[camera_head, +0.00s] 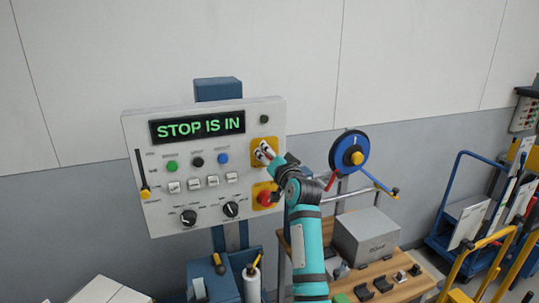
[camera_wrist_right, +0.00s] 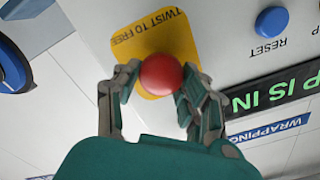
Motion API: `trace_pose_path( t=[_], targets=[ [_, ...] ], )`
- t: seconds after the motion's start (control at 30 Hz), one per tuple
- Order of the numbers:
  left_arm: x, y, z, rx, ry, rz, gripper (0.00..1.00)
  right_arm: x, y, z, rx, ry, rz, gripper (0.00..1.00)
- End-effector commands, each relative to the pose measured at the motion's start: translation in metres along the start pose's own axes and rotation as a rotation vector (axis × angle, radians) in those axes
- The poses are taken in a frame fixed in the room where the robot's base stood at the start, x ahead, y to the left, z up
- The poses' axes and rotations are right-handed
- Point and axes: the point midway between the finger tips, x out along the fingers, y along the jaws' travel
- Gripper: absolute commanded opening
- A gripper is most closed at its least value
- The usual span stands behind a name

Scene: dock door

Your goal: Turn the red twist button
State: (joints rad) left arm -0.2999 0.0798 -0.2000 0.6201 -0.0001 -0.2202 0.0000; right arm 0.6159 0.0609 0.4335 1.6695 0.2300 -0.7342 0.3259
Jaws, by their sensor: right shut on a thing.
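The red twist button (camera_wrist_right: 161,74) sits on a yellow plate marked "TWIST TO FREE" (camera_wrist_right: 186,36) in the right wrist view. My right gripper (camera_wrist_right: 158,84) has one finger on each side of the button and is shut on it. In the head view my right gripper (camera_head: 263,152) is at the upper yellow plate (camera_head: 272,143) on the panel's right side, and its fingers hide the button there. The panel's display (camera_head: 198,127) reads "STOP IS IN" in green. My left gripper is not in view.
Another red button (camera_head: 265,198) sits on a lower yellow plate, close to my right arm. The panel (camera_head: 155,215) also has coloured buttons, switches, black knobs and a slider. A blue wheel (camera_head: 345,147) and a workbench with a grey box (camera_head: 366,238) stand to the right.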

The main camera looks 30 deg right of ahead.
Motion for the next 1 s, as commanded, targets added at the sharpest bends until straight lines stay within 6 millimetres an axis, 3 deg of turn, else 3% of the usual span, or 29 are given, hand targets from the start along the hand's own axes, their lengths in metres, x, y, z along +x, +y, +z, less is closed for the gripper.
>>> trace_pose_path(
  t=[0.27, 0.3, 0.43, 0.77, 1.0],
  targets=[
    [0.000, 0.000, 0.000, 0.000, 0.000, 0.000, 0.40, 0.000, -0.001, -0.002, 0.000, 0.004, -0.002, 0.10],
    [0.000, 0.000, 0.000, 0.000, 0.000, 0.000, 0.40, 0.000, -0.001, -0.002, 0.000, 0.004, -0.002, 0.46],
    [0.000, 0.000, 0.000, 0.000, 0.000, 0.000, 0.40, 0.000, -0.001, -0.002, -0.001, 0.003, -0.002, 0.63],
    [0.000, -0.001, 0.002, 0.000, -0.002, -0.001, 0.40, -0.003, -0.001, -0.001, -0.001, 0.002, -0.001, 0.64],
    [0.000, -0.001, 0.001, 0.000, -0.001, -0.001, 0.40, -0.036, 0.000, 0.000, -0.002, 0.002, -0.001, 0.64]
  ],
)
